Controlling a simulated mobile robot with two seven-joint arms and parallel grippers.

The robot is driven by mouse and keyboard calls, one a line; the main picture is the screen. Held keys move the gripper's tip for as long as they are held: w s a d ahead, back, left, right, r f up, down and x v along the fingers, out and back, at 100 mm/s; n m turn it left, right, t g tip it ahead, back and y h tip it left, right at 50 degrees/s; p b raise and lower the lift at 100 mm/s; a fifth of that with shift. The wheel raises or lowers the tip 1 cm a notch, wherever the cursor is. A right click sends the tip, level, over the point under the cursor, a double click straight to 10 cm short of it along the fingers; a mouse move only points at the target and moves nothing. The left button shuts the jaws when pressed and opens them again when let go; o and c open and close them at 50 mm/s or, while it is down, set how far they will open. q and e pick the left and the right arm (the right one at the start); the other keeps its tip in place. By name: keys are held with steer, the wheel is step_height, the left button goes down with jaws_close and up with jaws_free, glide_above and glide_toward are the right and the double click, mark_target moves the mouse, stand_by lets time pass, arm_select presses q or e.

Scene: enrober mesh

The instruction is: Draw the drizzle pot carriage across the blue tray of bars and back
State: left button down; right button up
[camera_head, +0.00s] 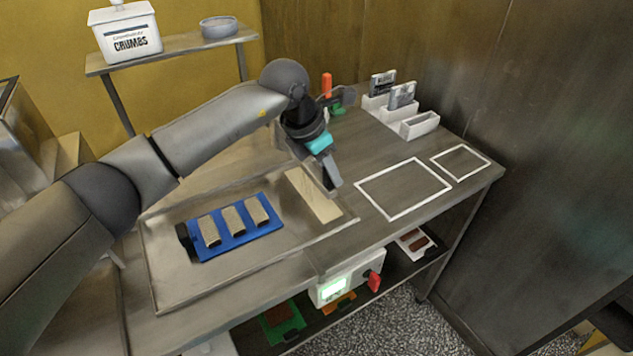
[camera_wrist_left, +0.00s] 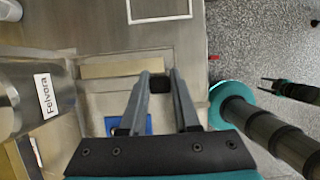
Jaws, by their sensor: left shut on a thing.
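My left gripper (camera_head: 333,188) reaches down over the right end of the steel trough, near a beige strip (camera_head: 317,196). In the left wrist view its fingers (camera_wrist_left: 160,84) are shut on a small black block. I cannot tell whether this block belongs to the drizzle pot carriage. A steel pot-like body labelled Felvora (camera_wrist_left: 25,100) stands at the left of that view; I cannot make it out in the head view. The blue tray (camera_head: 246,237) lies in the trough with three bars on it. My right gripper (camera_wrist_left: 280,87) shows open and empty in the wrist view, over the floor.
White outlined areas (camera_head: 404,189) mark the clear table to the right. Small white holders (camera_head: 420,125) and an orange-handled tool (camera_head: 327,86) stand at the back. A control box (camera_head: 335,288) with a red knob is at the front edge. A crumbs tub (camera_head: 128,32) sits on a shelf.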

arm_select(q)
steer(key=shift+w+d+r, duration=0.15)
steer(key=shift+w+d, duration=0.35)
steer(key=shift+d, duration=0.25)
steer(key=c, duration=0.8)
jaws_free()
steer(key=shift+d, duration=0.1)
steer(key=shift+c, duration=0.2)
steer(key=shift+o, duration=1)
steer(key=v, duration=1.5)
steer(key=shift+a, duration=0.25)
